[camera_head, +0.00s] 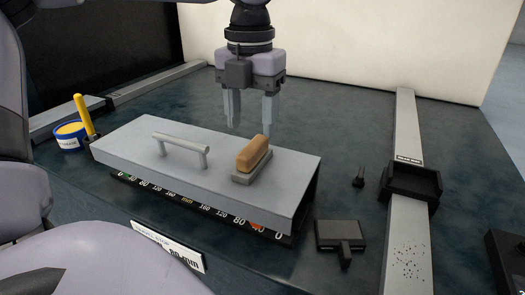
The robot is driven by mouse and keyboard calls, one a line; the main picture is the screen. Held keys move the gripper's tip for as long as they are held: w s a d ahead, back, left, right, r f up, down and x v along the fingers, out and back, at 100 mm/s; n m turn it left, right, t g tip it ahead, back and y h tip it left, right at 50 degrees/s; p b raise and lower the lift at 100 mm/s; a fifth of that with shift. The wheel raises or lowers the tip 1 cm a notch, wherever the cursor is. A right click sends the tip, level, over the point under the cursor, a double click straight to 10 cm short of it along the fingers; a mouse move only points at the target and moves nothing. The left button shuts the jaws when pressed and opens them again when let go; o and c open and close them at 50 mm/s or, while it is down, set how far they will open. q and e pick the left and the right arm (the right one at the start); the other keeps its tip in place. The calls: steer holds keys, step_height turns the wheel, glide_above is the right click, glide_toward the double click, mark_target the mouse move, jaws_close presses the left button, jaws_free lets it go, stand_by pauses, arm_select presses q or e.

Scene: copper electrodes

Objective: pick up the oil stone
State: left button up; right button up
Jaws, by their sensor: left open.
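The oil stone looks to be the tan-brown block (253,152) with rounded edges. It sits on a small grey holder (245,176) on top of a flat grey metal lid (215,185), right of the lid's handle. My left gripper (251,112) points down with its two fingers apart and nothing between them. It hangs above and slightly behind the block, not touching it. My right gripper does not show.
The lid carries a grey bar handle (181,146) left of the block. A blue-rimmed tin (70,136) and a yellow-handled tool (84,115) stand at the left. A black square-headed tool (340,236) and a black tray (410,182) on a metal rail are at the right.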

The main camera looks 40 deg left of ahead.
mark_target(253, 145)
arm_select(q)
step_height(253, 145, down, 6)
steer(key=shift+d+r+p, duration=0.1)
steer(key=shift+p, duration=0.2)
jaws_close()
